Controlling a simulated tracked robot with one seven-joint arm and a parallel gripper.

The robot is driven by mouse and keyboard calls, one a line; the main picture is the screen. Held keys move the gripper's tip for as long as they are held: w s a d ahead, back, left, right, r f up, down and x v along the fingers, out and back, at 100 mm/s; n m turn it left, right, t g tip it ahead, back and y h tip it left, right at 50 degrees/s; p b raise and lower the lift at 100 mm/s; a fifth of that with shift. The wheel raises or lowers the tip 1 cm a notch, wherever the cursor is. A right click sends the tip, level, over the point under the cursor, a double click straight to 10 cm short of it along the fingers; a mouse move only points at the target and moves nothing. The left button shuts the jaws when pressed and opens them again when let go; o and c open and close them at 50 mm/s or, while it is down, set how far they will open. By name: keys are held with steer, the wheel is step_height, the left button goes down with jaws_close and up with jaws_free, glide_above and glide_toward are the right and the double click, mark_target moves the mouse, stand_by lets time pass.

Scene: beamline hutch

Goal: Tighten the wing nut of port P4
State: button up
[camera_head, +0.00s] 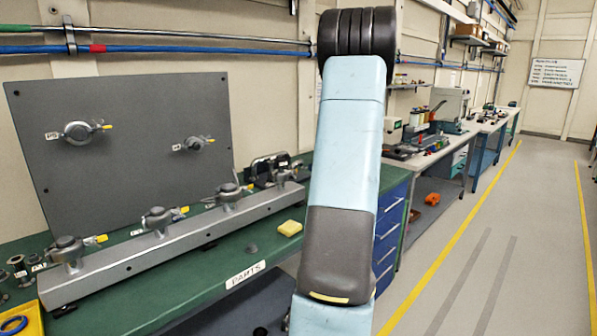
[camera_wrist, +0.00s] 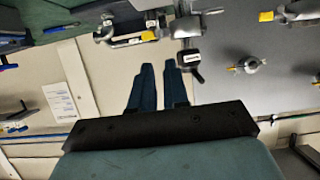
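My gripper (camera_wrist: 159,66) shows in the wrist view with two dark blue fingers, a narrow gap between them and nothing in it. Just beyond the fingertips is a metal clamp with a wing nut (camera_wrist: 187,27) and a dark stem, apart from the fingers. A yellow tag (camera_wrist: 148,35) is beside it. In the head view, a grey manifold rail (camera_head: 185,240) carries several clamped ports, including a front one (camera_head: 68,248) and a far one (camera_head: 283,176) by my arm. I cannot read a P4 label. My gripper is not clearly seen in the head view.
A grey upright panel (camera_head: 130,100) behind the rail bears port P5 (camera_head: 80,130) and another clamped port (camera_head: 195,144). A dark bracket-like shape (camera_head: 265,165) is near the rail's far end. A yellow block (camera_head: 290,228) lies on the green bench (camera_head: 130,308). Open floor lies at right.

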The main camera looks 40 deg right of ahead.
mark_target(294, 174)
steer(key=x, duration=0.9)
steer(key=shift+w+f, duration=0.15)
steer(key=shift+w, duration=0.2)
jaws_close()
steer(key=f+m+t+y, duration=0.1)
steer(key=m+y, duration=0.1)
steer(key=m, duration=0.4)
steer(key=d+f+m+t+y, duration=0.1)
steer(key=m+t+y, duration=0.1)
steer(key=m, duration=0.5)
steer(key=d+f+m+t+y, duration=0.1)
steer(key=f+m+t+y, duration=0.1)
steer(key=m, duration=0.5)
steer(key=shift+d+f+y, duration=0.1)
steer(key=shift+y, duration=0.4)
steer(key=shift+m, duration=0.4)
